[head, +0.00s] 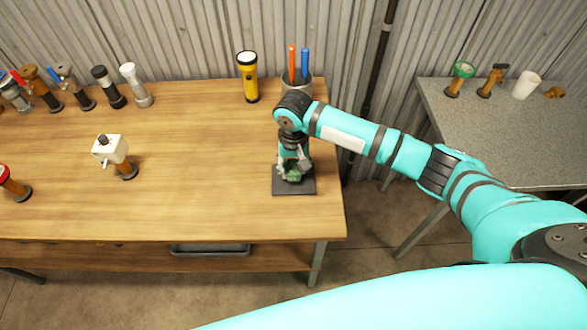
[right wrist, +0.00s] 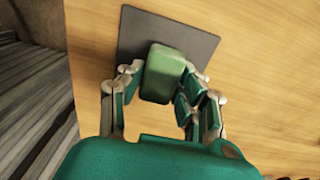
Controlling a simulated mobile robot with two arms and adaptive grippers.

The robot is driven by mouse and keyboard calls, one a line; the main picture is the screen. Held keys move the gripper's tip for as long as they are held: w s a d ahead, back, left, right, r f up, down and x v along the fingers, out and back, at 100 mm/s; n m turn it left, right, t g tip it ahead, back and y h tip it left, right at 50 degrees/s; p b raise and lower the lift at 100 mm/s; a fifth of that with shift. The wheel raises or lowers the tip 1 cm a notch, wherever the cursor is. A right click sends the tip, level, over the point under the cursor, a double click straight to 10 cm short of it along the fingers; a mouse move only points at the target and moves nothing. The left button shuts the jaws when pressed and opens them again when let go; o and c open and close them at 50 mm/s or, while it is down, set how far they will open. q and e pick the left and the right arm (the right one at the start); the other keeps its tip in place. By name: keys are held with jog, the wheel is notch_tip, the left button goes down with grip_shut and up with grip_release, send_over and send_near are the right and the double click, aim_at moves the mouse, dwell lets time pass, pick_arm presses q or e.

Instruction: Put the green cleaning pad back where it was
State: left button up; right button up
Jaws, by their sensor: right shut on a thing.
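The green cleaning pad (right wrist: 163,72) is between the fingers of my right gripper (right wrist: 160,82), which is shut on it. In the head view my right gripper (head: 293,172) points down near the right end of the table, and the pad (head: 293,176) shows small between its fingers. Just below the pad is a dark square mat (head: 294,190) on the table, which also shows in the right wrist view (right wrist: 200,42). I cannot tell if the pad touches the mat. My left gripper is not in view.
The wooden table (head: 210,150) has a yellow flashlight (head: 249,78) and a pen cup (head: 297,88) at the back right. A white-topped fitting (head: 111,150) stands left of middle. A grey table (head: 500,130) is to the right.

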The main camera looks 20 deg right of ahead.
aim_at(293, 168)
jog(key=shift+f, duration=1.15)
jog(key=o, duration=1)
jog(key=shift+r, duration=0.1)
jog(key=r, duration=1.2)
jog(key=shift+s+a, duration=0.15)
jog(key=shift+s, duration=0.1)
